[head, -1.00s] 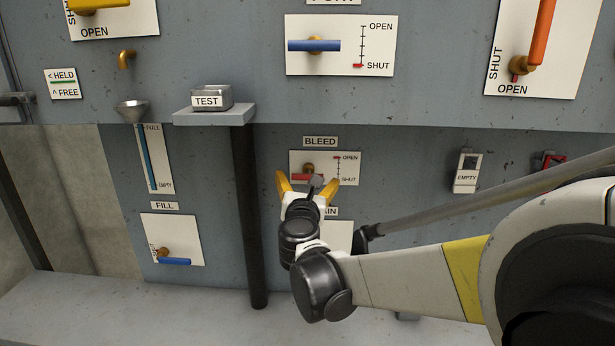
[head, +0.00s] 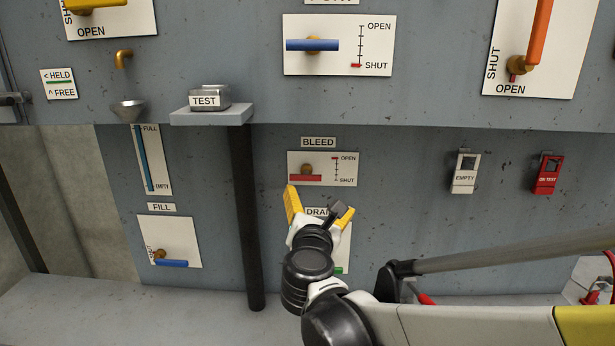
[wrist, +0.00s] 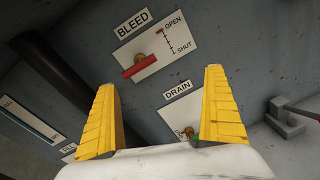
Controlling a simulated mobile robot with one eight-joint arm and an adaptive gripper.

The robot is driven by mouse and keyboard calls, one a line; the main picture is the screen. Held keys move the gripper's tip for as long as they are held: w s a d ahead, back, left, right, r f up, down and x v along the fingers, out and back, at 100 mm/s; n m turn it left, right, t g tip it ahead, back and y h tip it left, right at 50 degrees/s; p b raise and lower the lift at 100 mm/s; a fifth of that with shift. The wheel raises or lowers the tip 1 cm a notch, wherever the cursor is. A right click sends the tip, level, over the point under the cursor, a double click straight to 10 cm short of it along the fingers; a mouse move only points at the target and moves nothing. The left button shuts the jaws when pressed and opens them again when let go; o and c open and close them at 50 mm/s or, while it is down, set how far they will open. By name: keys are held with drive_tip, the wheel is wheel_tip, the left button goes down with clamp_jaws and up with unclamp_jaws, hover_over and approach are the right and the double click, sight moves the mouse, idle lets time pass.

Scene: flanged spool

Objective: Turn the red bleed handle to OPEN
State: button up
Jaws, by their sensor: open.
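The red bleed handle (head: 306,178) lies level across its brass hub on the white plate under the BLEED label, and also shows in the wrist view (wrist: 140,66). On the scale beside it, a small red mark (head: 335,158) stands at the OPEN end, the upper end. My gripper (head: 318,200) is in front of the panel below the bleed plate. Its yellow fingers are spread, with nothing between them, and appear apart from the handle. In the wrist view my gripper (wrist: 160,80) shows both fingers below the handle.
The DRAIN plate (head: 344,240) is partly hidden behind my gripper. The TEST block (head: 210,97) sits on a shelf (head: 212,117) above a dark post (head: 246,210). A blue FILL handle (head: 172,263) is at lower left. EMPTY (head: 465,174) and red ON TEST (head: 547,175) tags hang at right.

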drive_tip(key=s+d+f+m+g+h+b, duration=0.1)
drive_tip(key=s+d+f+m+g, duration=0.15)
drive_tip(key=d+m, duration=0.25)
drive_tip(key=s+d+f+m+g+b, duration=0.1)
drive_tip(key=s+d+f+m, duration=0.25)
drive_tip(key=d+m, duration=0.2)
drive_tip(key=s+d+f+m+g+h+b, duration=0.1)
drive_tip(key=s+d+f+m+g, duration=0.1)
drive_tip(key=s+d+f+m, duration=0.3)
drive_tip(key=s+d+f+m+g+y+b, duration=0.1)
drive_tip(key=s+f+m+g+y, duration=0.1)
drive_tip(key=s+f+m, duration=0.2)
drive_tip(key=s+f+m+g+y+b, duration=0.1)
drive_tip(key=s+f+m, duration=0.4)
drive_tip(key=s+m, duration=0.6)
drive_tip(key=shift+s+d+g+y+b, duration=0.35)
drive_tip(key=shift+s+g+y+b, duration=0.1)
drive_tip(key=shift+g, duration=0.4)
